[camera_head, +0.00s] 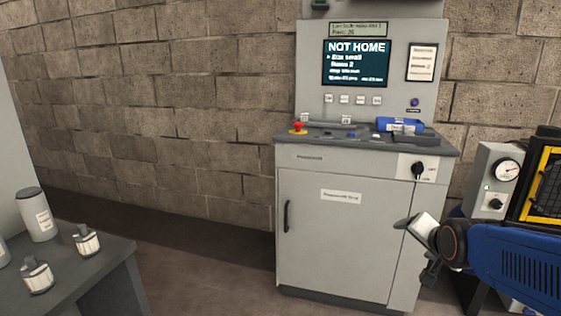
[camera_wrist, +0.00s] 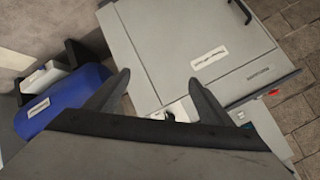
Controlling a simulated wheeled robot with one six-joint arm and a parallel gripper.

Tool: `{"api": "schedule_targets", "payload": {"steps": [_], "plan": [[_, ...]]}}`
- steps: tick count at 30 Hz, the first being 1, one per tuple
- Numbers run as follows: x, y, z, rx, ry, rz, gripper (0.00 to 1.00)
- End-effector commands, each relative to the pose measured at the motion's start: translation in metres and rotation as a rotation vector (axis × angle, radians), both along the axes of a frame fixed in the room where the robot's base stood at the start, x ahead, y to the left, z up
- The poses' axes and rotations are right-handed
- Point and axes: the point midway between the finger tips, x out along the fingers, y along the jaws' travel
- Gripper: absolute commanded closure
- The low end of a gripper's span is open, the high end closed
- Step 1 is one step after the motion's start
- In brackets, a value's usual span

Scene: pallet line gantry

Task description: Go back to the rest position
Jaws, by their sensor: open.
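My gripper (camera_head: 418,236) is at the lower right in the head view, at the end of my blue arm. It appears in front of the right side of a grey control cabinet (camera_head: 330,235). In the wrist view my gripper's two dark fingers (camera_wrist: 158,76) are spread apart with nothing between them. Beyond them the wrist view shows the cabinet's labelled door (camera_wrist: 205,50) and part of its control top.
The cabinet's screen (camera_head: 357,63) reads "NOT HOME". A red stop button (camera_head: 298,128) and a blue object (camera_head: 400,125) are on its top. A gauge box (camera_head: 497,180) stands at right. A dark table (camera_head: 85,270) with several containers is at left. Floor between is clear.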

Motion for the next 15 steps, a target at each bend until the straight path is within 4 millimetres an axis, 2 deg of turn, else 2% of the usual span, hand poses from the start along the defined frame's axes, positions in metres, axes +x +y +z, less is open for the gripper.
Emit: {"api": "schedule_targets", "payload": {"steps": [3,9,12,15], "plan": [[-0.045,0.021,-0.009,-0.112,0.133,0.140,0.25],[-0.126,0.047,-0.026,-0.284,0.350,0.407,0.25],[-0.162,0.055,-0.033,-0.346,0.434,0.530,0.25],[-0.189,0.061,-0.037,-0.389,0.493,0.626,0.25]]}}
